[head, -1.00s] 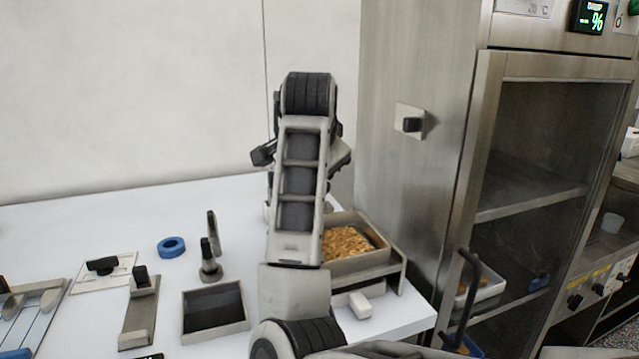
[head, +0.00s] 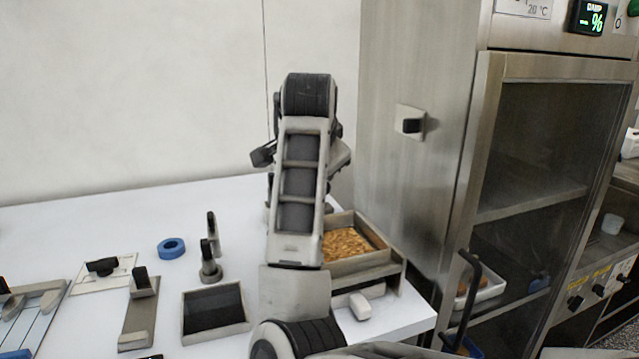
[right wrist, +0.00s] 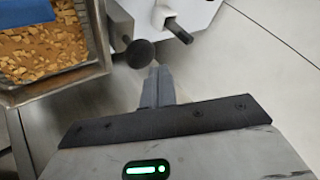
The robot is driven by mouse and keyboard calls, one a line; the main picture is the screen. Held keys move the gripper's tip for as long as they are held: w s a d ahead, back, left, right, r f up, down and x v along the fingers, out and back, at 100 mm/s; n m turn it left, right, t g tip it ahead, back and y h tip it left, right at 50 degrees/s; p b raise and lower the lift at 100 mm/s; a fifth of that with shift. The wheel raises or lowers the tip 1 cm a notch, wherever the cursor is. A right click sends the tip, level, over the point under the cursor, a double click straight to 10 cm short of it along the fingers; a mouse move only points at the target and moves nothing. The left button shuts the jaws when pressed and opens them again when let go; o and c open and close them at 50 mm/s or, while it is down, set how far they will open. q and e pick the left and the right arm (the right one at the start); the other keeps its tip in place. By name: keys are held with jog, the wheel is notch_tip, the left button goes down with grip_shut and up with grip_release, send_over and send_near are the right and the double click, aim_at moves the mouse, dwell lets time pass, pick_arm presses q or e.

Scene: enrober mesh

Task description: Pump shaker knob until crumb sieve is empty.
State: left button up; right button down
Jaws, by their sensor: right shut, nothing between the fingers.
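The crumb sieve (head: 372,267) is a metal box on a stand at the right end of the white table. Golden crumbs (head: 346,243) cover its visible floor; my right arm hides its left part. In the right wrist view the crumbs (right wrist: 45,45) fill the sieve at the upper left. A round dark knob (right wrist: 140,54), which looks like the shaker knob, sits beside the sieve. My right gripper (right wrist: 156,75) is shut and empty, its fingertips close to the knob; I cannot tell whether they touch. In the head view the arm hides this gripper. My left gripper is not in view.
A dark-bottomed tray (head: 214,312), a blue ring (head: 171,248) and a small upright stand (head: 210,262) are left of my arm. A white block (head: 360,305) lies before the sieve. A steel cabinet (head: 418,170) stands close on the right.

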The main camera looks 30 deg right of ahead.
dwell(0.5)
jog(key=shift+f, duration=0.1)
jog(key=shift+f, duration=0.35)
jog(key=shift+f+b, duration=0.45)
jog(key=shift+f, duration=0.05)
dwell(0.6)
jog(key=shift+f+b, duration=0.5)
jog(key=shift+f, duration=0.4)
dwell(0.5)
dwell(0.3)
jog(key=shift+r+p, duration=1.6)
jog(key=shift+r, duration=0.2)
